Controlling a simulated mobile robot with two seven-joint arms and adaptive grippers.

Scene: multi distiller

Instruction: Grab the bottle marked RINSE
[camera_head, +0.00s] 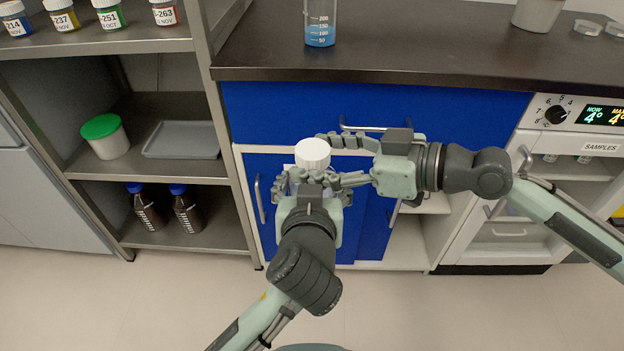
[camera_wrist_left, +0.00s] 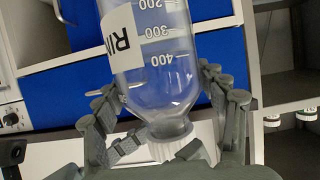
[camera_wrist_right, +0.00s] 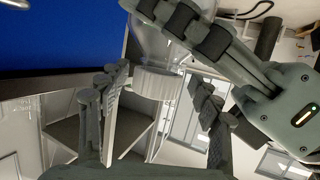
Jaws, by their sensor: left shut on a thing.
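The bottle (camera_wrist_left: 180,85) is clear, with graduations and a white label whose visible letters read "RIN"; the rest is turned out of sight. My left gripper (camera_wrist_left: 163,88) is shut on it, fingers on both sides below the cap. In the head view the bottle's white cap (camera_head: 312,153) shows above my left gripper (camera_head: 310,182), and the body is mostly hidden. My right gripper (camera_head: 322,158) comes in from the right, its fingers on either side of the cap. In the right wrist view the cap (camera_wrist_right: 157,82) sits between its spread fingers, with gaps visible.
A dark counter (camera_head: 450,60) with a beaker of blue liquid (camera_head: 320,24) lies beyond, above blue cabinet fronts (camera_head: 270,110). A shelf at the left holds small jars, a green-lidded tub (camera_head: 105,137), a grey tray (camera_head: 182,140) and two blue-capped bottles. A sample cooler (camera_head: 580,115) stands at the right.

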